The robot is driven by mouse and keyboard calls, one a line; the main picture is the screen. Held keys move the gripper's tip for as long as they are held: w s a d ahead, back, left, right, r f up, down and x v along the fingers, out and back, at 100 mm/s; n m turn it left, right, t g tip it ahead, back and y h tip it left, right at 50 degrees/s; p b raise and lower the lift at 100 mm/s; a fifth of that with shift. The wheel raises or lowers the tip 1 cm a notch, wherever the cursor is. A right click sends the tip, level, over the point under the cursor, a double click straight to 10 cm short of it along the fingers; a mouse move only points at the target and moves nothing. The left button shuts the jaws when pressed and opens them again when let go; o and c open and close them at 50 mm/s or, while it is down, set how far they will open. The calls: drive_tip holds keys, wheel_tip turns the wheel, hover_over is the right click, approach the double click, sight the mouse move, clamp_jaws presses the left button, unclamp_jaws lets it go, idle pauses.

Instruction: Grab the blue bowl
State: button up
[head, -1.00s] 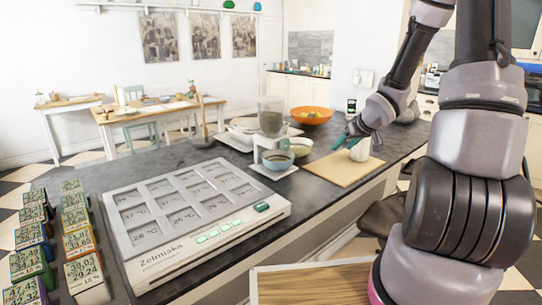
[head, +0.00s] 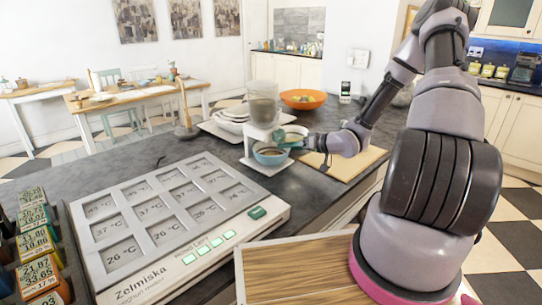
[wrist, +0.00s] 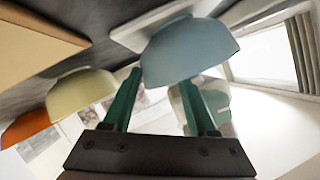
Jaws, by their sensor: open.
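The blue bowl (head: 270,154) sits upright on the small white base of a dispenser with a clear hopper, dark contents inside it. My gripper (head: 286,143) is at the bowl's right side, its green fingers open and close to the rim. In the wrist view the blue bowl (wrist: 188,50) is just beyond the open fingertips (wrist: 160,80), offset to the right of their middle. I cannot tell whether a finger touches it. A pale bowl (head: 294,131) is right behind my gripper in the head view, partly hidden; it also shows in the wrist view (wrist: 82,92).
The dispenser (head: 262,108) stands right behind the blue bowl. An orange bowl (head: 303,98) and stacked white dishes (head: 232,117) are farther back. A wooden board (head: 345,167) lies right, under my arm. A large yoghurt maker (head: 180,215) is at front left.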

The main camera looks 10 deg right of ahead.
sight(273, 148)
drive_tip(key=shift+w+d+x, duration=0.1)
drive_tip(key=shift+d+x, duration=0.05)
drive_tip(key=shift+x, duration=1.2)
drive_tip(key=shift+w+d+x, duration=0.1)
drive_tip(key=shift+w+x, duration=0.05)
drive_tip(key=shift+x, duration=1.2)
drive_tip(key=shift+s+f, duration=0.1)
clamp_jaws()
